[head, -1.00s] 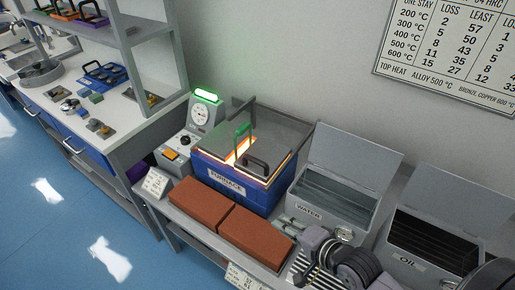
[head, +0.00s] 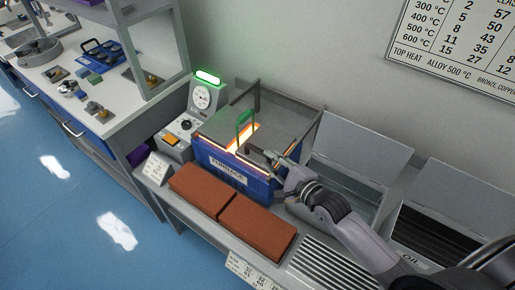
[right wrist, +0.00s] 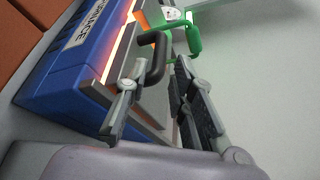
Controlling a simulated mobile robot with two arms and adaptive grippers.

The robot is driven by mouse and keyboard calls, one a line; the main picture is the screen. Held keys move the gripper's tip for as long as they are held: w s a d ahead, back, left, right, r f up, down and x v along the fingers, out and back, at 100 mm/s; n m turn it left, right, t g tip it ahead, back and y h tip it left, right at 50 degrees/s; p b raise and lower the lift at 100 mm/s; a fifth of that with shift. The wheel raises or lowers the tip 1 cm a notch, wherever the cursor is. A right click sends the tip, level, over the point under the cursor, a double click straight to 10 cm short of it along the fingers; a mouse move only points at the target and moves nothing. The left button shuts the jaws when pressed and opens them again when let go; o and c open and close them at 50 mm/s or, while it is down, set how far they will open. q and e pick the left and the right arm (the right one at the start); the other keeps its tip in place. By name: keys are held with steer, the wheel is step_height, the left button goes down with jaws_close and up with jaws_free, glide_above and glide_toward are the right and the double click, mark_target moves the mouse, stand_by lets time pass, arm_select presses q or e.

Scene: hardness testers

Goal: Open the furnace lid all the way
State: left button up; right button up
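The blue furnace (head: 222,172) stands on the bench with its grey lid (head: 220,124) lying over its top. Orange glow shows along the front edge and through a gap in the middle. A green handle (head: 244,126) stands up at that gap. My right gripper (head: 273,158) is at the furnace's front right edge. In the right wrist view its fingers (right wrist: 158,80) are apart, and the dark lid handle (right wrist: 156,56) is near their tips, partly between them; contact cannot be told. The furnace's blue side (right wrist: 72,62) also shows there. My left gripper is not in view.
Two red-brown bricks (head: 230,212) lie in front of the furnace. A gauge box (head: 203,98) with a green lamp stands to its left. An open water tank (head: 350,155) and an open oil tank (head: 440,215) stand to its right. The wall is close behind.

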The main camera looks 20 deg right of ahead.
mark_target(258, 150)
steer(key=x, duration=0.7)
steer(key=shift+w+a+f, duration=0.1)
steer(key=shift+w, duration=0.2)
steer(key=shift+c, duration=0.3)
jaws_close()
